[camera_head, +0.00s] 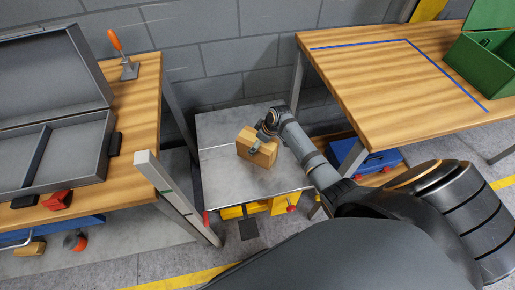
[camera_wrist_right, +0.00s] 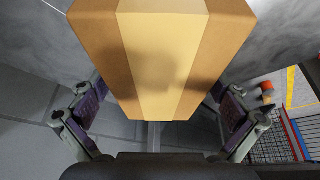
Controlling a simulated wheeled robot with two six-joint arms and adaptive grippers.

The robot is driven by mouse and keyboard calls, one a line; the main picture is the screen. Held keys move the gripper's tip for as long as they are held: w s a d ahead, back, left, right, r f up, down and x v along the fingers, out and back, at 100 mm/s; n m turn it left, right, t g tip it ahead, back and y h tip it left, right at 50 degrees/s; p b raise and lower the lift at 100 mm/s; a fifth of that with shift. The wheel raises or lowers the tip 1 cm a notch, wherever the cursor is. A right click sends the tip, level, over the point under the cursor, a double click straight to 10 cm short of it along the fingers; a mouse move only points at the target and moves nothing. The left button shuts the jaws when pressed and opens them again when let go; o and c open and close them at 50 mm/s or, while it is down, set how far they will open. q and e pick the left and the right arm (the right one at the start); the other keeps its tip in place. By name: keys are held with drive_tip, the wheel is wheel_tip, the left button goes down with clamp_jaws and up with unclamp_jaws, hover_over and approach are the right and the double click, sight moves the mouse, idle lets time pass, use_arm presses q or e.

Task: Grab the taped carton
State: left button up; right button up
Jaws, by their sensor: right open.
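The taped carton (camera_head: 256,149) is a small brown box with a paler tape strip. It stands on the grey metal table (camera_head: 222,182) in the middle of the head view. In the right wrist view the carton (camera_wrist_right: 165,50) fills the upper middle, with its tape band running toward me. My right gripper (camera_head: 262,142) is at the carton's right side. In the wrist view its two fingers (camera_wrist_right: 158,112) are open, one on each side of the carton's near end. Whether they touch it I cannot tell. My left gripper is not in view.
A wooden bench (camera_head: 134,100) at the left holds an open grey case (camera_head: 62,160) and an orange-handled tool (camera_head: 120,52). Another wooden bench (camera_head: 375,95) at the right carries a green box (camera_head: 485,62). A pale upright post (camera_head: 170,190) stands near the table's left edge.

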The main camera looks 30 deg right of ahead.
drive_tip(key=shift+f, duration=0.3)
idle(0.4)
drive_tip(key=c, duration=1.4)
drive_tip(key=shift+c, duration=0.4)
drive_tip(key=shift+r, duration=0.2)
